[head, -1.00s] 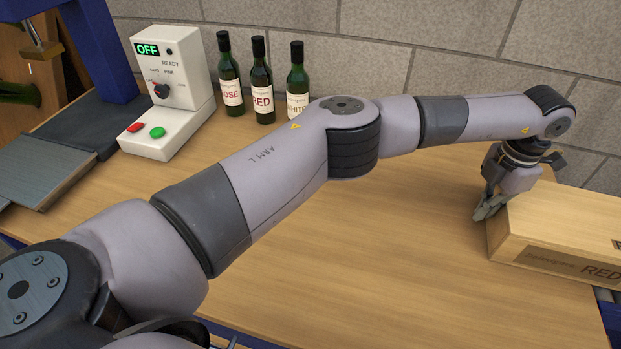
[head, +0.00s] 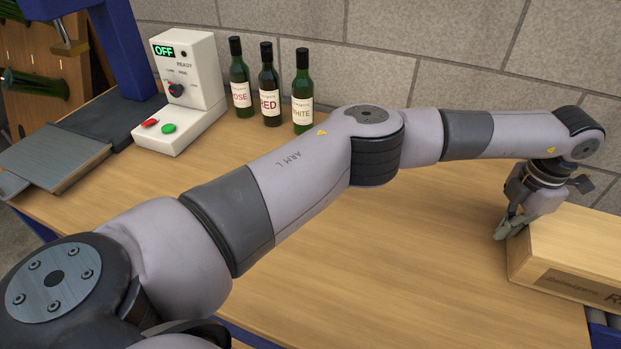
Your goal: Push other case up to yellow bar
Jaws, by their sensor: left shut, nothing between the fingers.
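A wooden case (head: 568,250) with a dark label band, its lettering starting with R, lies at the right edge of the table and is cut off by the picture's edge. My left gripper (head: 503,236) is shut and empty, pointing down at the left end of the case. Its fingertips are beside that end, and I cannot tell whether they touch it. No yellow bar shows in this view. My right gripper is not in view.
A white control box (head: 183,90) reading OFF, with red and green buttons, stands at the back left. Green bottles (head: 267,85) labelled ROSE, RED and WHITE stand beside it. A grey plate (head: 50,160) lies at the left. The middle of the wooden table (head: 400,260) is clear.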

